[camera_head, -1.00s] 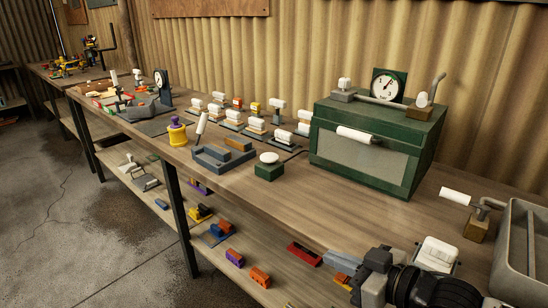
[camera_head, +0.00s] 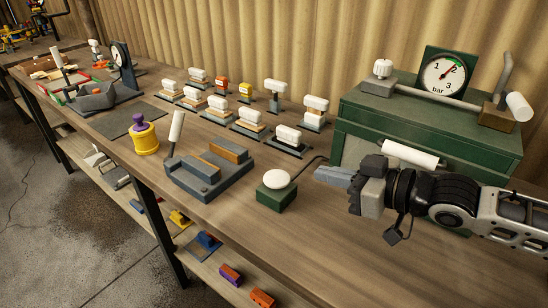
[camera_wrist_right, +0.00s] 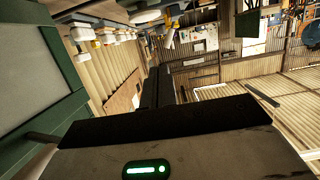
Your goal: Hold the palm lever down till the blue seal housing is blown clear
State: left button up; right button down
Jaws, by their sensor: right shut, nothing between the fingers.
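A white domed pad (camera_head: 277,180) sits on a small green block (camera_head: 276,198) on the bench, with a dark cable running back from it; it looks like the palm lever. My right gripper (camera_head: 334,175) is shut and empty, just right of the pad and apart from it, in front of the green cabinet (camera_head: 420,125). Its dark fingers (camera_wrist_right: 160,88) also show in the right wrist view, beside the cabinet's green frame (camera_wrist_right: 68,72). I cannot make out a blue seal housing for certain; my arm and the white bar handle (camera_head: 411,154) cover part of the cabinet front. My left gripper is out of view.
A pressure gauge (camera_head: 444,75) and a white-gripped crank (camera_head: 518,106) stand on the cabinet. A blue-grey fixture (camera_head: 210,172) with a white lever (camera_head: 176,127) stands left of the pad, beside a yellow pot (camera_head: 146,142). Several white-topped stands line the back.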

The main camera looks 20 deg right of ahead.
jog(key=p, duration=0.1)
send_over(277, 182)
jog(key=s, duration=0.3)
jog(key=shift+w+d+f, duration=0.15)
jog(key=shift+d+f, duration=0.1)
jog(key=shift+f, duration=0.2)
jog(key=shift+w+d+f, duration=0.1)
jog(key=shift+d+f, duration=0.1)
jog(key=shift+f, duration=0.25)
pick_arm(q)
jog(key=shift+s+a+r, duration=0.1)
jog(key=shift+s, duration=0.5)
pick_arm(e)
jog(key=shift+s+d+f, duration=0.1)
jog(key=shift+f, duration=2.05)
